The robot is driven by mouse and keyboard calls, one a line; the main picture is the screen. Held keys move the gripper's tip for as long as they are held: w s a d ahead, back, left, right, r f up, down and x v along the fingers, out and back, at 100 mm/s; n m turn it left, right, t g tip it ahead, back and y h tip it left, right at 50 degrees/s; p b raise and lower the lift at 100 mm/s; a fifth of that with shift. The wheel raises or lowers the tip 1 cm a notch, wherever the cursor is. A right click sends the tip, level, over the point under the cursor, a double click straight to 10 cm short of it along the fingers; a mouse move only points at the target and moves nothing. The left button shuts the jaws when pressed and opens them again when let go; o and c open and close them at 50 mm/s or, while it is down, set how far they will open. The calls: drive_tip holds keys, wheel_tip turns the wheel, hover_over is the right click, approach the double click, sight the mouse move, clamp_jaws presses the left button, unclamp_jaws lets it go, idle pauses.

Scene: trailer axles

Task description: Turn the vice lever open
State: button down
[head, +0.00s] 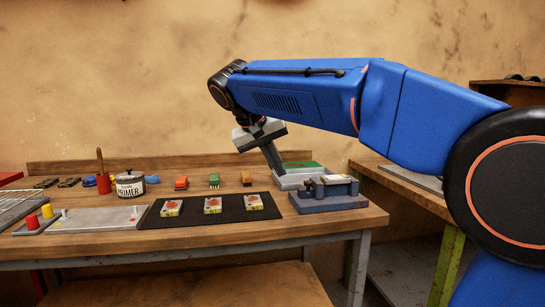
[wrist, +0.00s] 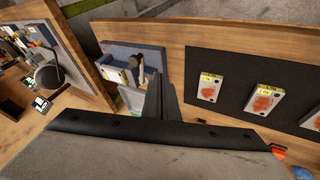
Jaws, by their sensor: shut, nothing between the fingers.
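The vice (head: 328,200) is a blue-grey block with a pale top at the right end of the wooden bench. In the wrist view the vice (wrist: 118,72) lies just left of my fingers, and a dark lever with a rounded end (wrist: 134,62) shows on it. My gripper (head: 280,172) points down, behind and left of the vice in the head view. Its fingers also show in the wrist view (wrist: 160,84), closed together and empty. They appear apart from the lever, though the exact gap is hard to tell. The lever is not clear in the head view.
A grey tray (head: 288,183) with a green part sits by the vice. A black mat (head: 236,208) with three small boxes lies left. A primer can (head: 130,185) and small coloured blocks stand farther left. A second bench (head: 400,190) is at right.

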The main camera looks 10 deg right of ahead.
sight(310, 182)
drive_tip(key=d+f, duration=0.3)
drive_tip(key=d, duration=0.2)
drive_tip(key=shift+w+d+f, duration=0.15)
drive_tip(key=shift+w+d, duration=0.1)
drive_tip(key=shift+w, duration=0.05)
drive_tip(key=shift+d, duration=0.1)
drive_tip(key=shift+s+d+n+t, duration=0.3)
drive_tip(key=shift+s+d+n, duration=0.15)
drive_tip(key=shift+d+n, duration=0.35)
drive_tip(key=shift+s+d+y, duration=0.2)
drive_tip(key=shift+d+y, duration=0.1)
drive_tip(key=shift+d, duration=0.2)
